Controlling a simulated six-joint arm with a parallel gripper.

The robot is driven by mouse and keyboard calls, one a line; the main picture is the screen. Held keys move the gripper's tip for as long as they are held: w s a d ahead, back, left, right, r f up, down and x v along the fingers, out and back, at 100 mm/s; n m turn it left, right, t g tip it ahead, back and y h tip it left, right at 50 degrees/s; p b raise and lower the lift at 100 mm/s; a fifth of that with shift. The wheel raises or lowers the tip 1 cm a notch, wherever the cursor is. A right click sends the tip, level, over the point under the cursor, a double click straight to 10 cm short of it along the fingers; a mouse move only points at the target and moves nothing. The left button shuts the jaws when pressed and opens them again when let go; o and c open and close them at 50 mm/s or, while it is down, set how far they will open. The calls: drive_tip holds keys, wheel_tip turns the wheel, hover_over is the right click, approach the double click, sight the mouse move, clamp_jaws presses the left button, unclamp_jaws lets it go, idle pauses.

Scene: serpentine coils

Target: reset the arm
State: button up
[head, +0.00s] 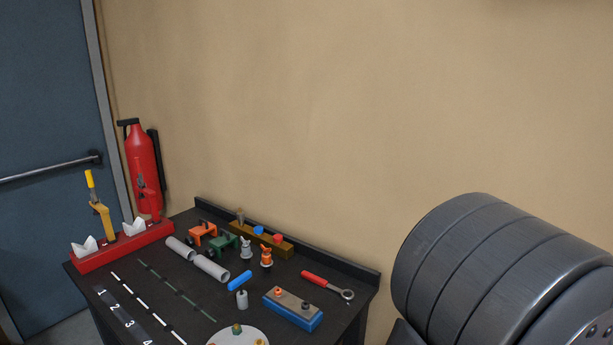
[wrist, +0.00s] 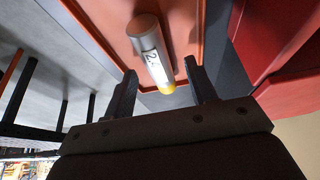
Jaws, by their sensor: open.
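My gripper (wrist: 161,72) shows only in the wrist view, with its two dark fingers apart. A grey and white cylinder (wrist: 148,45) with a yellow end and the marking "12" appears between the fingers in the picture. Neither finger visibly touches it. It shows against an orange panel or tray (wrist: 98,14) with a raised rim; I cannot tell how far it is from the fingers. The gripper does not show in the head view.
A dark workbench (head: 334,267) holds several small items, including a red-handled wrench (head: 317,280), grey tubes (head: 210,267) and a blue block (head: 290,313). A red rack (head: 125,244) stands at its left end. A red extinguisher (head: 143,165) is by the wall and blue door (head: 45,120).

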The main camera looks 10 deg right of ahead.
drive_tip(key=v, duration=1.6)
drive_tip(key=x, duration=1.7)
drive_tip(key=shift+f, duration=0.25)
wheel_tip(320, 180, up, 7)
drive_tip(key=shift+s+d+r, duration=0.1)
drive_tip(key=shift+r, duration=0.85)
wheel_tip(320, 180, down, 9)
drive_tip(key=shift+f, duration=0.15)
drive_tip(key=v, duration=1.2)
drive_tip(key=shift+r, duration=0.2)
drive_tip(key=shift+f, duration=0.1)
